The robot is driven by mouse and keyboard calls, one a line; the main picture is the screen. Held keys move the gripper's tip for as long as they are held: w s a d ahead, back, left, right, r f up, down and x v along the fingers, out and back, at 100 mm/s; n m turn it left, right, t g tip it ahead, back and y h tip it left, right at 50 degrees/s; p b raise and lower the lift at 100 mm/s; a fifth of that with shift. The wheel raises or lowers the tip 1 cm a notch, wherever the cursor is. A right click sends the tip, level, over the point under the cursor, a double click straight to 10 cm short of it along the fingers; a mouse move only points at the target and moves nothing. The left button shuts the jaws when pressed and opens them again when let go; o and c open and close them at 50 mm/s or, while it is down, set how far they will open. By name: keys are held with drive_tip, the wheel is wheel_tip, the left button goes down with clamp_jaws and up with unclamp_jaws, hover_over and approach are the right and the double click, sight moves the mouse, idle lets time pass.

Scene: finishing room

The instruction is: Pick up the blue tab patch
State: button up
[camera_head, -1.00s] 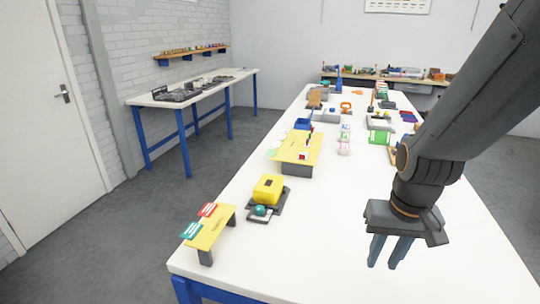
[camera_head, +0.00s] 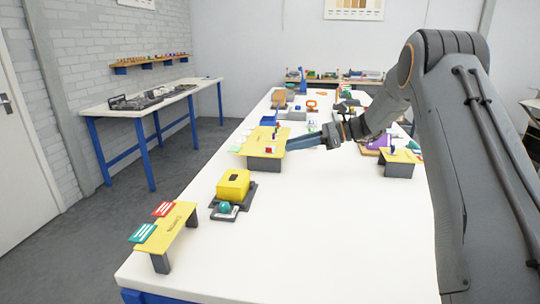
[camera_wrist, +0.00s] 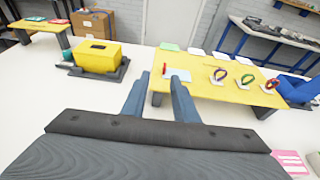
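Small pale patches with coloured loop tabs stand in a row on a yellow stand (camera_head: 262,137), which also shows in the wrist view (camera_wrist: 205,88). In the head view my gripper (camera_head: 290,143) is just right of the stand.
A yellow box on a dark base (camera_head: 233,185) and a smaller yellow stand with red and green cards (camera_head: 168,226) are nearer. Flat pale cards lie along the stand's far edge (camera_wrist: 196,51). A blue object (camera_wrist: 296,88) stands beyond its right end. The table's front right (camera_head: 330,240) is clear.

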sight(274, 153)
drive_tip(key=x, duration=0.2)
drive_tip(key=p+x, duration=0.1)
drive_tip(key=x, duration=0.2)
drive_tip(key=w+p+x, duration=0.1)
drive_tip(key=x, duration=0.1)
drive_tip(key=shift+a+r, duration=0.15)
drive_tip(key=shift+a, duration=0.2)
drive_tip(key=shift+c, duration=0.6)
clamp_jaws()
